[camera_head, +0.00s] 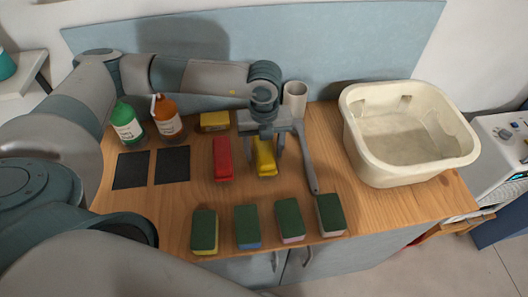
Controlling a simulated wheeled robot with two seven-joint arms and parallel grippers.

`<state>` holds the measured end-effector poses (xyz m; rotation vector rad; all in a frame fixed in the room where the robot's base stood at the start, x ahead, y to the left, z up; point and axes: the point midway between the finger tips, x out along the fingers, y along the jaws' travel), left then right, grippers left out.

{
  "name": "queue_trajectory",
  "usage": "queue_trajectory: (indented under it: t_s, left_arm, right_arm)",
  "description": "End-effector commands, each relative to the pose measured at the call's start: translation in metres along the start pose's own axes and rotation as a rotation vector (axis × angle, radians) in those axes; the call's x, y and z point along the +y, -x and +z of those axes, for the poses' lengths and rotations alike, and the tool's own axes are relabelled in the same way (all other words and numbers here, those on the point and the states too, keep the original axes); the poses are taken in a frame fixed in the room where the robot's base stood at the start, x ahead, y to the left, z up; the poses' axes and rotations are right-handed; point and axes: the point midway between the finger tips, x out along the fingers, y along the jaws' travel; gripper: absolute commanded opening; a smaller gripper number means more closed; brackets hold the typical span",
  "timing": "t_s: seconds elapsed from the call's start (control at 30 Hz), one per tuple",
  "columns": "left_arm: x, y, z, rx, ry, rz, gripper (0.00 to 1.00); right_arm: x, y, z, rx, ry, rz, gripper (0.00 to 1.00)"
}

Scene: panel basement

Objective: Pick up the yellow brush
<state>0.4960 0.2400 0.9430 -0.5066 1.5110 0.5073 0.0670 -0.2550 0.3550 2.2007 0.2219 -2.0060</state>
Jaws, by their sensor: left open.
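The yellow brush (265,163) lies on the wooden countertop, right of a similar red brush (223,159). My left gripper (265,148) points down right over the yellow brush, with its fingers apart, one on either side of the brush's far part. The fingers partly hide the brush, and I cannot tell whether they touch it. My right gripper is not in view.
Several green-topped sponges (205,230) line the front edge. A cream basin (375,171) stands at right. A green bottle (127,125), an orange bottle (167,118) and a yellow block (214,121) stand behind.

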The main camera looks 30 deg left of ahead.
Motion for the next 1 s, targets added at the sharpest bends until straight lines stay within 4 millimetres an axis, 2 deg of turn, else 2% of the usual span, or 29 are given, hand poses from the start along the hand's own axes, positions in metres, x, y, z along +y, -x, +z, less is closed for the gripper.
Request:
queue_trajectory:
  t_s: [0.07, 0.23, 0.67, 0.77, 0.97, 1.0]
  left_arm:
    - [0.0, 0.0, 0.0, 0.0, 0.0, 0.0, 0.55]
    - [0.0, 0.0, 0.0, 0.0, 0.0, 0.0, 0.15]
    - [-0.001, 0.005, 0.0, 0.0, 0.0, -0.002, 0.15]
    - [-0.001, 0.012, 0.001, -0.001, -0.001, -0.003, 0.15]
    - [-0.002, 0.04, 0.001, -0.004, -0.002, -0.005, 0.15]
    - [-0.012, 0.043, 0.003, -0.002, -0.002, -0.005, 0.15]
  right_arm:
    - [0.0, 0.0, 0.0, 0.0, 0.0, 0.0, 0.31]
    - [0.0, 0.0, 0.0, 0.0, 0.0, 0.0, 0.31]
    - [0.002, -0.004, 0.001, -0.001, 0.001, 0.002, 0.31]
    - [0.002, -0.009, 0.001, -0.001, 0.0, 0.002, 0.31]
    - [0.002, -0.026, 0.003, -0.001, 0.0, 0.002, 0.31]
    - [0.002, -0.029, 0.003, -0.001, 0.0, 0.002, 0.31]
